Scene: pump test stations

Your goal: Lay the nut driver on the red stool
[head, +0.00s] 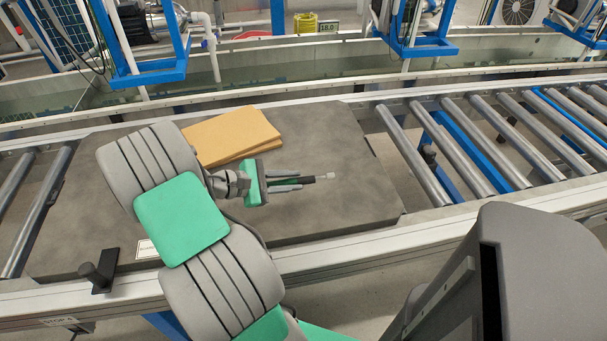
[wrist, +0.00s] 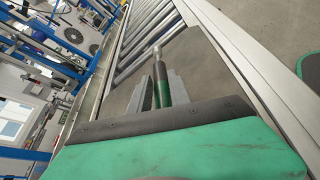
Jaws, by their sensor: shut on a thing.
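My gripper (head: 300,181) is shut on the nut driver (head: 324,177), above the dark grey plate on the roller conveyor. The tool's metal shaft points right, away from the jaws, in the head view. In the wrist view the nut driver (wrist: 161,72) stands out between the two grey fingers of my gripper (wrist: 161,84), with a dark and green handle and a pale metal tip. The fingers partly hide the handle. I cannot make out a red stool in either view.
The dark grey plate (head: 350,205) carries flat tan cardboard pieces (head: 231,136) behind my gripper. Bare metal rollers (head: 455,145) run to the right. A dark stop post (head: 101,271) stands at the near left edge. A water trough (head: 300,74) and blue pump frames (head: 153,72) lie beyond.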

